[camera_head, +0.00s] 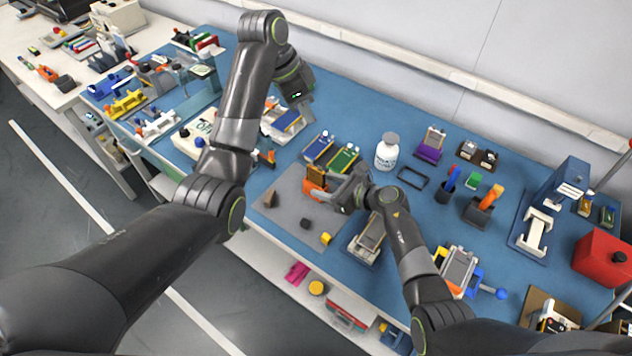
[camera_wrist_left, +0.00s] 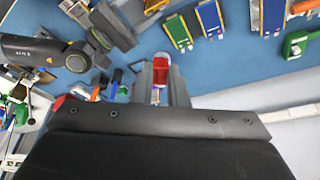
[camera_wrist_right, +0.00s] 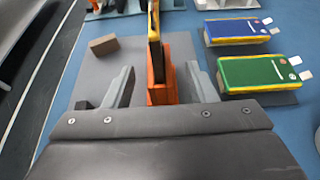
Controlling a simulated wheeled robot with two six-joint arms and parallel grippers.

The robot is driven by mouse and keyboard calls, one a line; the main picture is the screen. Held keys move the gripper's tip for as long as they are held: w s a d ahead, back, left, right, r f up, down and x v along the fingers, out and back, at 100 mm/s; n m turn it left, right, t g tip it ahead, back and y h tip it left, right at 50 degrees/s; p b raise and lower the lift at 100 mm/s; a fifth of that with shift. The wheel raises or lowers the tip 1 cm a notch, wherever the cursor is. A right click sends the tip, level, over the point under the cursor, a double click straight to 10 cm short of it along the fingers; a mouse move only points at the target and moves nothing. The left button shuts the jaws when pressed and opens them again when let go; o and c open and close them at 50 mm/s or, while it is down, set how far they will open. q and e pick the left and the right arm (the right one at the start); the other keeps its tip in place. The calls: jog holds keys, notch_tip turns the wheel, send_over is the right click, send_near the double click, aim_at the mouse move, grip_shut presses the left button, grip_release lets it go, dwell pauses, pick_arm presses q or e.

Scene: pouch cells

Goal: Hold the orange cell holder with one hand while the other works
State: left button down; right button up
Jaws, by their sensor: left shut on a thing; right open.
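The orange cell holder (camera_head: 316,179) stands on the grey mat (camera_head: 285,208) in the head view. In the right wrist view the holder (camera_wrist_right: 160,88) has a thin dark cell with a yellow edge (camera_wrist_right: 154,35) upright in it. My right gripper (camera_wrist_right: 160,74) is open, with one finger on each side of the holder and visible gaps. It also shows low at the holder in the head view (camera_head: 335,187). My left gripper (camera_wrist_left: 160,78) is shut on a small red thing (camera_wrist_left: 160,63), in the left wrist view; what it is, I cannot tell. My wrist hides it in the head view.
A blue cell (camera_head: 318,147) and a green cell (camera_head: 344,158) lie behind the holder. A white bottle (camera_head: 386,154) stands to their right. A small brown block (camera_wrist_right: 103,45) lies on the mat. An empty black frame (camera_head: 412,177) lies on clear blue table.

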aim_at(324, 185)
jog(key=shift+x, duration=2)
jog(key=c, duration=1.1)
jog(key=shift+o, duration=0.2)
